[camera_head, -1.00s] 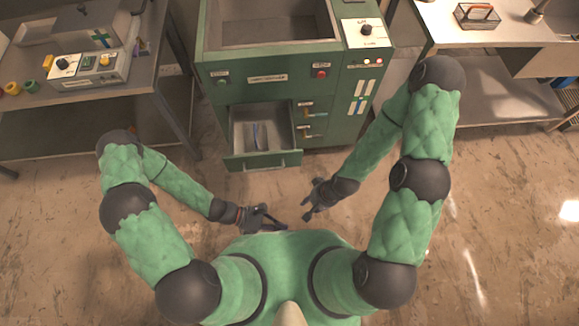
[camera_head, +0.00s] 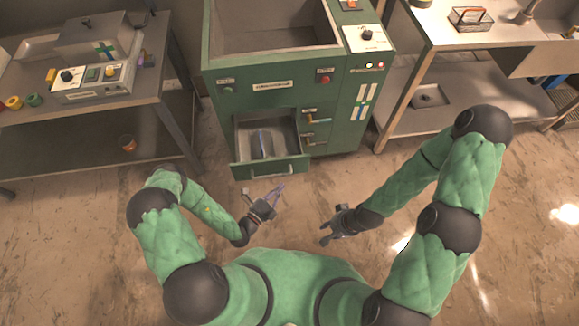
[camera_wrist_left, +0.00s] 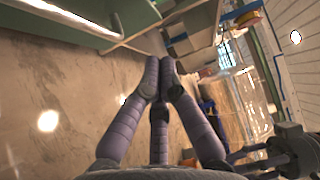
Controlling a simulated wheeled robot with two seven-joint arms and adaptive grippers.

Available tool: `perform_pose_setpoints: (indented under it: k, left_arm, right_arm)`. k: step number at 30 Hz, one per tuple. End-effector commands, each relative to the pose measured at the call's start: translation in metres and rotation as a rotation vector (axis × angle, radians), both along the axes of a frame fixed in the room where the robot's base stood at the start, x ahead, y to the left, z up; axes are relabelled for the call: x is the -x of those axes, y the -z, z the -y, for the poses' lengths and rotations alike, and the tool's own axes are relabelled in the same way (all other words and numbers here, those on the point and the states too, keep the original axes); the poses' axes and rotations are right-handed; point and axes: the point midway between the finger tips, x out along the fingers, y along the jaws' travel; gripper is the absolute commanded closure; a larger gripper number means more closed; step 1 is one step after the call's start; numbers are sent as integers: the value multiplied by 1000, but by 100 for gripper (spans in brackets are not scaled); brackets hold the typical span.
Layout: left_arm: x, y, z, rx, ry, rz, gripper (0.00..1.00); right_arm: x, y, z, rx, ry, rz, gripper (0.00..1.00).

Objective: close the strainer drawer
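The strainer drawer (camera_head: 238,157) stands pulled out from the lower front of the green machine (camera_head: 226,105). A pale elongated thing lies inside it, too small to identify. Its front panel carries a light bar handle (camera_head: 276,172). My left gripper (camera_head: 280,188) is just in front of the drawer front, apart from it and empty. In the left wrist view its purple fingers (camera_wrist_left: 160,62) meet at the tips, and a green surface with a light bar (camera_wrist_left: 72,16), likely the drawer front, is at top left. My right gripper (camera_head: 325,233) is empty, further right and back from the drawer, its fingers spread.
A metal bench (camera_head: 60,125) with a control box (camera_head: 90,85) stands at the left. Another bench (camera_head: 445,25) with a basket (camera_head: 470,18) stands at the right. The floor in front of the drawer is clear apart from my arms.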

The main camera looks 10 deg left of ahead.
Motion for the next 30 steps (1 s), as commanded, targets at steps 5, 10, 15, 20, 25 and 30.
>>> perform_pose_setpoints:
  k: [5, 10, 15, 20, 25, 30]
  left_arm:
    - [-22, 0, 14, -2, 7, 3, 100]
    - [-45, 0, 26, -2, 6, 5, 100]
    - [-68, 1, 37, -3, 5, 5, 100]
    - [-89, 2, 29, -3, 2, 3, 100]
    - [-99, 1, 25, -3, 3, 1, 100]
    - [-102, 0, 24, -1, 3, 0, 100]
  right_arm:
    - [0, 6, 0, 0, 0, 0, 68]
    - [0, 11, 0, 0, 0, 0, 68]
    - [0, 17, 0, 0, 0, 0, 68]
    - [0, 25, 0, 0, 0, -1, 68]
    - [0, 28, 0, 0, 0, -1, 68]
    - [0, 28, 0, 0, 0, 0, 68]
